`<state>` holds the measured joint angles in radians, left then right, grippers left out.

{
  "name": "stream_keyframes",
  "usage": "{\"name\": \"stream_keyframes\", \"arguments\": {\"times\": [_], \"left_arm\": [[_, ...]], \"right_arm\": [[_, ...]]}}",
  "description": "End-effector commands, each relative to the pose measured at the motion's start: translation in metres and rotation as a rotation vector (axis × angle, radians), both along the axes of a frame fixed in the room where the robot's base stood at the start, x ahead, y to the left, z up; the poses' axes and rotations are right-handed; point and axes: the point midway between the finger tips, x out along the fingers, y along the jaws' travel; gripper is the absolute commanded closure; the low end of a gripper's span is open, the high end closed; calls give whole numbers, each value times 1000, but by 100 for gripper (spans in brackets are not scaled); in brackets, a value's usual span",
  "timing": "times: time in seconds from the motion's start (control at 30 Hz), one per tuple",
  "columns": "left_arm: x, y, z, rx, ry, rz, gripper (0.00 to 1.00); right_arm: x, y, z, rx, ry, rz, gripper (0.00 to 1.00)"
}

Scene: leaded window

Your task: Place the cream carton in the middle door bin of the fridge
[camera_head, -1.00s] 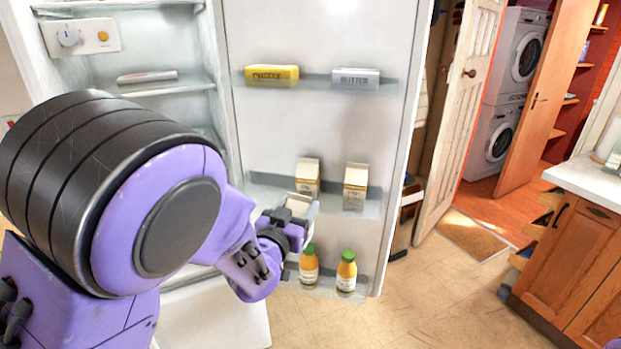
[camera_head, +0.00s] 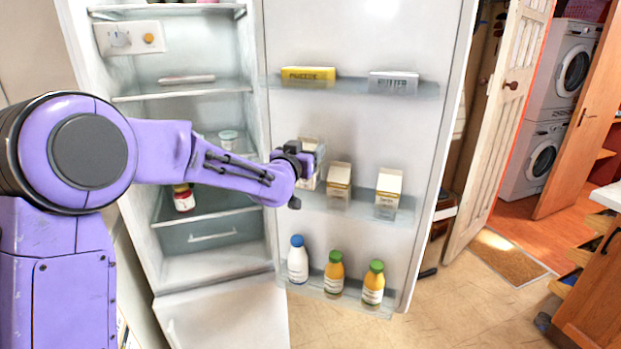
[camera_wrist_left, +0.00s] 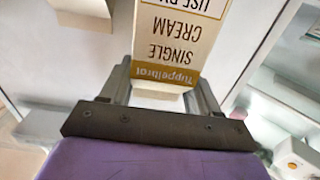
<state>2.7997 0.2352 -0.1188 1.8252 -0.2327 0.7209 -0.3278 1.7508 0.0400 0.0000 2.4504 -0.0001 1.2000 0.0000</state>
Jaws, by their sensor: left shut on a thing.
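The cream carton (camera_wrist_left: 178,40) is between the fingers of my left gripper (camera_wrist_left: 165,92) in the left wrist view, its "Single Cream" label upside down. In the head view my left gripper (camera_head: 308,160) is shut on the carton (camera_head: 309,183), which is partly hidden behind it. The carton looks roughly upright at the left end of the middle door bin (camera_head: 362,208). I cannot tell whether its base touches the bin floor. Two similar cartons, one (camera_head: 338,186) nearer and one (camera_head: 388,193) farther right, stand in that bin. My right gripper is out of view.
The upper door bin holds a yellow pack (camera_head: 308,76) and a grey butter pack (camera_head: 393,83). The lower bin holds a white bottle (camera_head: 298,262) with a blue cap and two orange bottles (camera_head: 334,275). Fridge shelves (camera_head: 180,92) lie left of the open door.

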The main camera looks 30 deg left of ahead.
Motion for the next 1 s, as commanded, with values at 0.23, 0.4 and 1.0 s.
{"name": "stream_keyframes", "arguments": {"times": [0.23,0.4,1.0], "left_arm": [[19,11,-22,0,-4,0,82],[25,13,-48,0,-1,0,82],[24,13,-64,1,-4,-1,13]], "right_arm": [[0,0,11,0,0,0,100],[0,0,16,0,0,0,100],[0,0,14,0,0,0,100]]}}
